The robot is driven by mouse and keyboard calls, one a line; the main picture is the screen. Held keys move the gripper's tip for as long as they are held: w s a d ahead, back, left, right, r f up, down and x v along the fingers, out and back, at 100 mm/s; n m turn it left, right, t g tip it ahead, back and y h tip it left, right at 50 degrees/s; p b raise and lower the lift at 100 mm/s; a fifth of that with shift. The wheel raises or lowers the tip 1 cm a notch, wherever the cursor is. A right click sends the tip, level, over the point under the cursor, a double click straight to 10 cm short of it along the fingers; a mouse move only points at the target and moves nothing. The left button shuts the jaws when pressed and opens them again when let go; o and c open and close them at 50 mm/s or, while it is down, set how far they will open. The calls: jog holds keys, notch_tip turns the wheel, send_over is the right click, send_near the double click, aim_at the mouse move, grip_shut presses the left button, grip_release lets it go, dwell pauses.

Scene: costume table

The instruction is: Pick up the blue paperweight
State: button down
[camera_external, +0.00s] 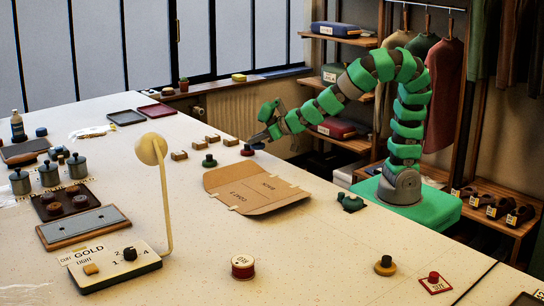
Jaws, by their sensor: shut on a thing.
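My gripper (258,139) is at the end of the green-and-grey arm, low over the far right part of the white table. It is shut on a small blue thing, the blue paperweight (257,146), which is mostly hidden by the fingers. Whether it still touches the table cannot be told. A small dark red piece (247,152) shows just left of and below the fingertips.
A flat cardboard piece (255,190) lies in front. Dark green pieces (350,203) sit near my base. A lamp (163,195) stands nearer the camera.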

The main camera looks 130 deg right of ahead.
jog(key=s+a+b, duration=0.1)
jog(key=b, duration=0.1)
jog(key=s+a+b, duration=0.2)
jog(key=shift+s+r, duration=0.15)
jog(key=shift+s, duration=0.15)
jog(key=shift+s+a+r+b, duration=0.2)
jog(key=shift+s+a+b, duration=0.1)
jog(key=shift+s+b, duration=0.15)
